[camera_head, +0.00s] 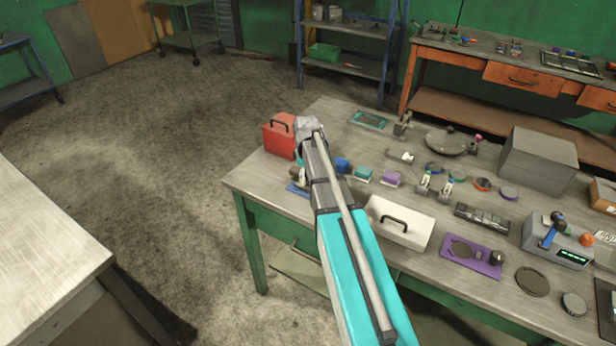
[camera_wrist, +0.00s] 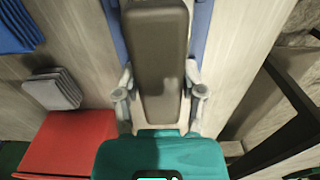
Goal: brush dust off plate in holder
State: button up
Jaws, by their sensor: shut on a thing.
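In the wrist view my gripper (camera_wrist: 159,88) has its two grey fingers on either side of a long grey-brown block (camera_wrist: 158,55) and is shut on it. I cannot tell whether this block is the brush, and no bristles or dust show. In the head view my arm reaches over the table's left part, and the arm largely hides the gripper near the red toolbox (camera_head: 279,136). I cannot tell for sure which thing is the plate in its holder. Two small upright stands (camera_head: 435,186) are right of the arm. A blue mat (camera_head: 297,189) lies near the left edge.
A white case (camera_head: 400,224), a purple mat (camera_head: 470,255) with round pieces, a large grey box (camera_head: 538,160) and a blue-handled device (camera_head: 556,242) stand on the table (camera_head: 330,110). In the wrist view a red surface (camera_wrist: 65,145) lies close at lower left.

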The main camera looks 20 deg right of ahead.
jog(key=shift+w+a, duration=0.75)
jog(key=shift+w, duration=0.15)
jog(key=shift+s+d+f, duration=0.1)
jog(key=shift+s, duration=0.05)
jog(key=shift+s+d, duration=0.85)
jog(key=shift+s, duration=0.2)
jog(key=shift+r+p, duration=3.05)
jog(key=shift+r, duration=0.05)
jog(key=shift+r, duration=0.1)
jog(key=shift+r+p, duration=1.45)
jog(key=shift+p, duration=0.05)
jog(key=shift+a, duration=0.1)
